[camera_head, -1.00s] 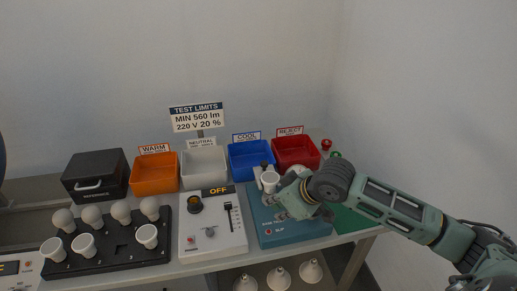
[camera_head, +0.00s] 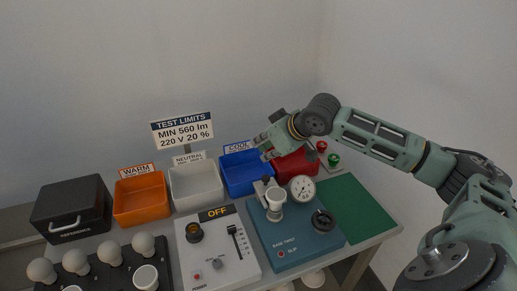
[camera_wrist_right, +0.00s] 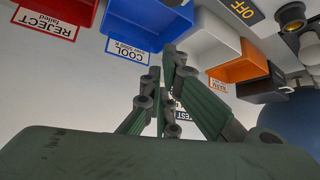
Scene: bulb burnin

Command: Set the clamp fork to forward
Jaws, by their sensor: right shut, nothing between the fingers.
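The teal tester box (camera_head: 268,238) stands at the right of the table. On it are a grey upright clamp part (camera_head: 261,186) at the back left, with a white bulb-shaped piece (camera_head: 275,212) in front of it, a round dial gauge (camera_head: 302,188) and a black knob (camera_head: 323,220). The clamp fork's setting is too small to read. My right gripper (camera_head: 260,147) is shut and empty, in the air above and behind the tester, in front of the blue and red bins. Its closed fingers (camera_wrist_right: 172,75) also show in the right wrist view. My left gripper is out of view.
A grey panel (camera_head: 238,276) with a slider stands at left. A green mat (camera_head: 365,215) lies clear at right.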

